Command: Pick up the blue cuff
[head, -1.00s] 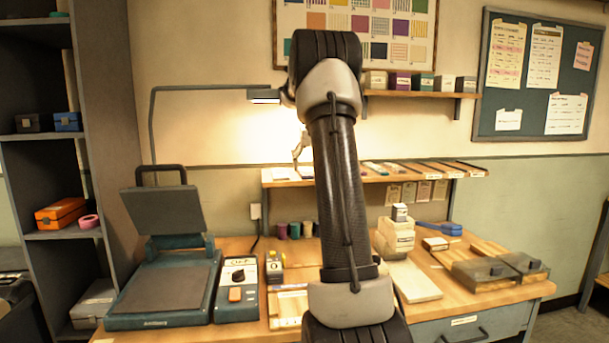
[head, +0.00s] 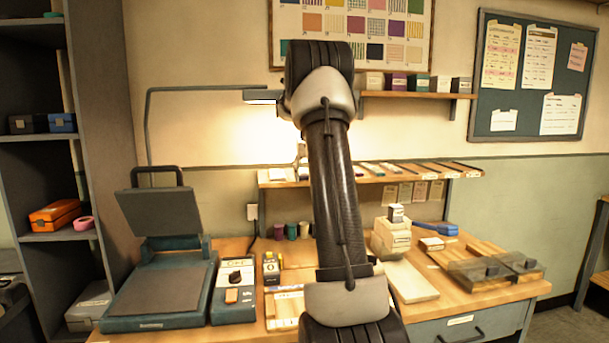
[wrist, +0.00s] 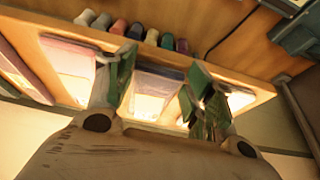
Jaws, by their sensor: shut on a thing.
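In the wrist view my gripper (wrist: 160,66) reaches over the wall shelf, with a green-padded finger on each side of a flat, pale piece. This piece, with a grey-blue band along its far edge, looks like the blue cuff (wrist: 157,78); warm glare makes its colour hard to judge. The fingers are shut on it by its two sides. Similar pale pieces lie to its left (wrist: 72,55) and partly hidden behind the right finger. In the head view my arm covers most of the gripper, and I cannot make out the cuff there.
The wooden shelf (head: 274,184) carries several flat pieces to the right. Small coloured spools (wrist: 150,37) stand in a row in the wrist view. A lamp (head: 262,96) hangs close above. A press (head: 160,285) and a stacked cream block (head: 391,240) stand on the bench.

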